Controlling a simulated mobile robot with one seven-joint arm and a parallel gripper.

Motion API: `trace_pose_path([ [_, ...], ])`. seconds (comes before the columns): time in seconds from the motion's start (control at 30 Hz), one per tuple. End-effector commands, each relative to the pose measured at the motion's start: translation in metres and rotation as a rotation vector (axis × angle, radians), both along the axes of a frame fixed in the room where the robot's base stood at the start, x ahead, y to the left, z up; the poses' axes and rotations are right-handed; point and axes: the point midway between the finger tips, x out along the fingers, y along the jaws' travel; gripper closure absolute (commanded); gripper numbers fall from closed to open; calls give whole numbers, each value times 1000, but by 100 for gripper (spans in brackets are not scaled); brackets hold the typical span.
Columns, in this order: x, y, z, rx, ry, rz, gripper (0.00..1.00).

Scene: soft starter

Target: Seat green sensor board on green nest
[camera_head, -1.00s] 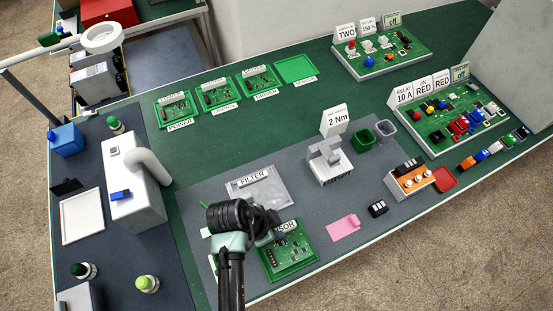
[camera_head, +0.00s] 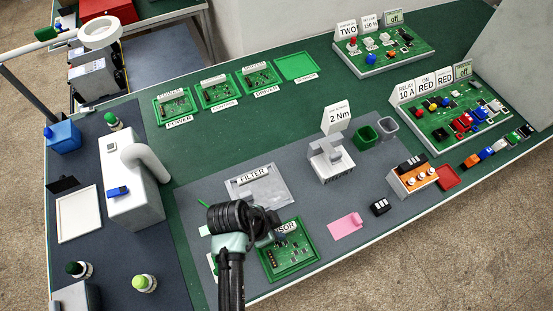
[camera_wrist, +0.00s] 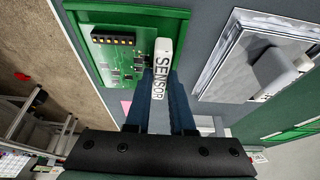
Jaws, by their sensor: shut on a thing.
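The green sensor board (camera_head: 287,252) lies in a green rimmed tray at the front of the grey mat. In the wrist view the board (camera_wrist: 122,62) shows a black connector and a white block marked SENSOR (camera_wrist: 164,82) along one side. My gripper (camera_wrist: 162,88) is shut on that white block, with blue fingers on either side of it. In the head view my gripper (camera_head: 264,238) is over the board's left part and hides some of it. An empty green nest (camera_head: 296,66) is at the right end of the back row; its label is too small to read.
Three nests with boards (camera_head: 220,91) fill the rest of the back row. A FILTER packet (camera_head: 258,184) lies behind my gripper. A grey 2 Nm stand (camera_head: 330,162) and two cups (camera_head: 366,134) are to the right. Open green table lies between the mat and the back row.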

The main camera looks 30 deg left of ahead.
Motion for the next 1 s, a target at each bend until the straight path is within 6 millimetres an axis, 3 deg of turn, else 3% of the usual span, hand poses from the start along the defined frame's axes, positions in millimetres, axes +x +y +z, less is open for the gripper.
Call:
trace_pose_path([
  [0.43,0,0,-10,0,0,0,100],
  [0.47,0,0,-9,0,-1,0,73],
  [0.63,0,0,-8,1,-1,0,44],
  [1.0,-1,1,-5,1,-2,1,44],
])
